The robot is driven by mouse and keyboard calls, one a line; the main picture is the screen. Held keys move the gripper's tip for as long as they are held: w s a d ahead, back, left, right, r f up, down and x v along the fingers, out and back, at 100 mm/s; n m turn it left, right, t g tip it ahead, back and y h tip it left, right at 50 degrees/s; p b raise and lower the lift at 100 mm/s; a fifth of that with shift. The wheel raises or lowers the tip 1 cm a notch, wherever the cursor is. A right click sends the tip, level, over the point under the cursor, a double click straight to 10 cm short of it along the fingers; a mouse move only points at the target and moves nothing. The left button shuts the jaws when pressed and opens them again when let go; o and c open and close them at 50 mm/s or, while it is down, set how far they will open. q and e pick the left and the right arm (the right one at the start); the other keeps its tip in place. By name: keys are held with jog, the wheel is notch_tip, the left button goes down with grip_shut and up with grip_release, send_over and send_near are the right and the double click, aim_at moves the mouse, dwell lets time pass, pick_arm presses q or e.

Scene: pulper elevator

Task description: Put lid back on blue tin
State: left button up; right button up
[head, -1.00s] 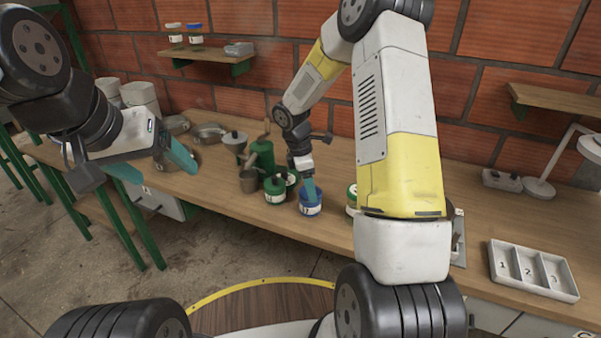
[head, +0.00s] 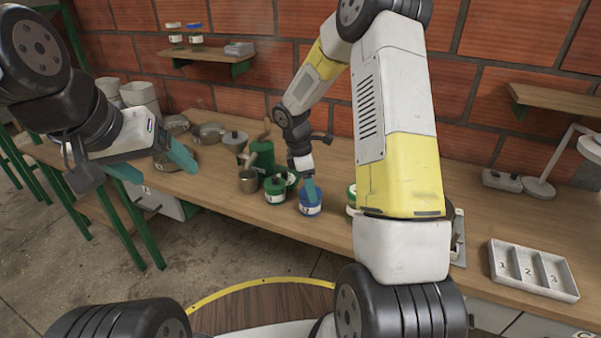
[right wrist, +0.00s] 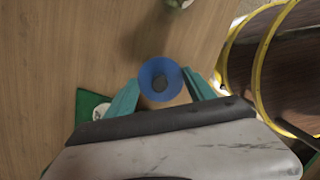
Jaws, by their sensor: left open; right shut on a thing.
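The blue tin (head: 310,209) stands upright on the wooden bench, with a white label on its front. My right gripper (head: 309,186) points down at its top. In the right wrist view, my right gripper (right wrist: 163,83) has its teal fingers on either side of a round blue lid (right wrist: 149,72) with a dark knob, and is shut on it. The lid is at the top of the tin; the fingers hide whether it sits flush. My left gripper (head: 155,168) is open and empty, in the air at the left, away from the tin.
Green tins (head: 275,190) stand close left of the blue tin, with a brown cup (head: 248,181) and a green grinder-like thing (head: 262,157) behind. Another tin (head: 351,198) is partly hidden by my right arm. A numbered tray (head: 533,270) lies at right.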

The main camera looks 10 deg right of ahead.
jog(key=shift+f, duration=0.1)
dwell(0.7)
jog(key=o, duration=1.6)
jog(key=shift+o, duration=0.2)
jog(key=shift+d+v, duration=0.25)
jog(key=shift+v, duration=0.9)
jog(key=shift+d+v, duration=0.25)
jog(key=shift+v, duration=0.9)
jog(key=shift+d+v, duration=0.2)
jog(key=shift+v, duration=0.95)
grip_shut()
jog(key=shift+a+x, duration=0.2)
jog(key=shift+x, duration=0.8)
jog(key=shift+a+x, duration=0.2)
jog(key=shift+x, duration=0.85)
